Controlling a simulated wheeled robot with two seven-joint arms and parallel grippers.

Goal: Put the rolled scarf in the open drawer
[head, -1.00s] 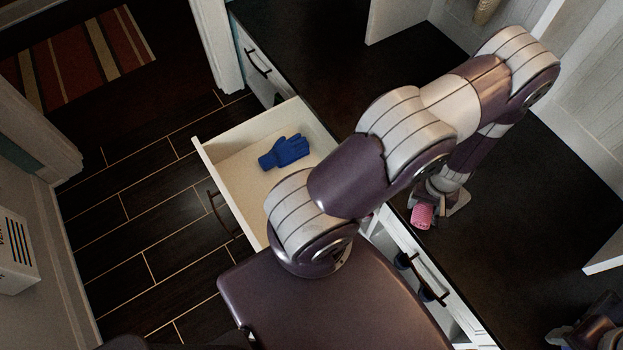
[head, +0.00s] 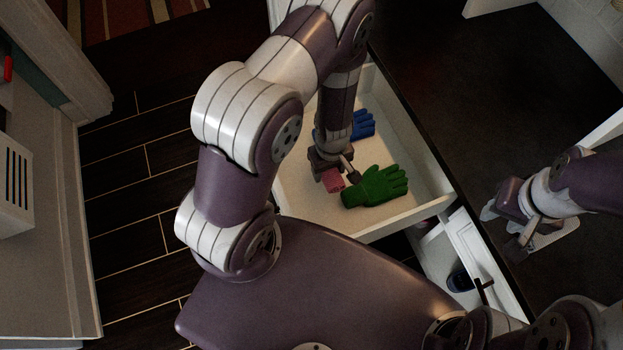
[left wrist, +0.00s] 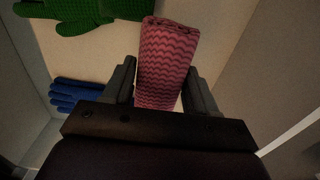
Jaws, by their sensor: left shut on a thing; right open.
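The rolled scarf (head: 333,182) is pink with darker wavy bands. It also shows in the left wrist view (left wrist: 165,62), between the two fingers. My left gripper (head: 335,172) is shut on it, inside or just above the open drawer (head: 398,219). I cannot tell whether the scarf touches the drawer floor. My arm hides part of the drawer's left side. My right gripper (head: 512,228) is open and empty over the dark countertop at the right.
A green glove (head: 376,187) lies in the drawer beside the scarf. A blue glove (head: 362,125) lies farther back. A lower drawer (head: 440,262) at the right also stands partly open, with a dark item inside. The dark countertop (head: 450,90) is mostly clear.

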